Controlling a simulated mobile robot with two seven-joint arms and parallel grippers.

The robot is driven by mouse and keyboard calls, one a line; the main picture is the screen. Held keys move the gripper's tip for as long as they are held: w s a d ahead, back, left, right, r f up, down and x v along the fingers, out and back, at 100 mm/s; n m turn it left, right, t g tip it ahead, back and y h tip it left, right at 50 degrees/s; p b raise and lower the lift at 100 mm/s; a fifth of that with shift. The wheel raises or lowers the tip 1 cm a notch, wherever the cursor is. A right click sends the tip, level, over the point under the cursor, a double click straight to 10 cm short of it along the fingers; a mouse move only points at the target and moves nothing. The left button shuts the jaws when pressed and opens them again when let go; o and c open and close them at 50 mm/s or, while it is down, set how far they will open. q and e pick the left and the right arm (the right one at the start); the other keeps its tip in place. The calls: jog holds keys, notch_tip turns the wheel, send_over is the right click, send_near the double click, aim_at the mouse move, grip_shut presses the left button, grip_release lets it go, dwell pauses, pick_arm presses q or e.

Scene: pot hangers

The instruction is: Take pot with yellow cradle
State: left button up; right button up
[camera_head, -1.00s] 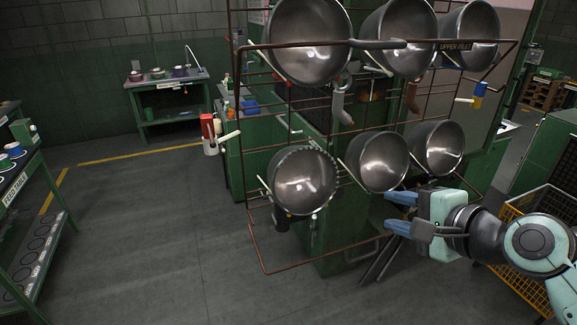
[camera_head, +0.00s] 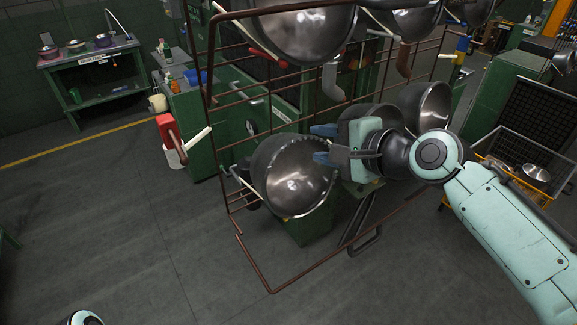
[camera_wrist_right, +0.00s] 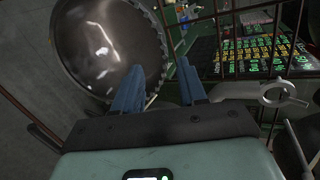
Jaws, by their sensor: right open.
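Metal pots hang on a brown wire rack (camera_head: 325,262) in two rows. The lower left pot (camera_head: 290,178) has a notched rim and tilts with its open side toward me. The lower middle pot (camera_head: 357,113) is partly hidden by my right gripper (camera_head: 322,144); the lower right pot (camera_head: 430,103) is beyond my wrist. My right gripper is open and empty, its blue fingers over the right rim of the lower left pot. In the right wrist view a notched pot (camera_wrist_right: 105,45) is at left, beside the open fingers (camera_wrist_right: 160,82). I cannot tell which cradle is yellow.
Upper pots (camera_head: 305,30) hang above my gripper. A green cabinet (camera_head: 300,232) stands behind the rack. A red and white object (camera_head: 170,137) is at its left. A wire basket (camera_head: 515,192) is at right.

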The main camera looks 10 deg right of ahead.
aim_at(290, 136)
jog(key=x, duration=0.4)
jog(key=shift+w+a, duration=0.15)
jog(key=shift+w, duration=0.05)
jog(key=shift+w+a+p, duration=0.2)
jog(key=shift+a+p, duration=0.05)
jog(key=shift+p, duration=0.15)
jog(key=p+x, duration=0.1)
jog(key=x, duration=0.3)
jog(key=shift+w+a, duration=0.3)
jog(key=shift+a, duration=0.05)
jog(key=shift+s, duration=0.3)
jog(key=shift+c, duration=0.3)
grip_shut()
pick_arm(q)
jog(key=w+r, duration=0.2)
jog(key=shift+w+r, duration=0.2)
jog(key=shift+r, duration=0.1)
pick_arm(e)
jog(key=shift+w+r, duration=0.1)
jog(key=shift+r, duration=0.05)
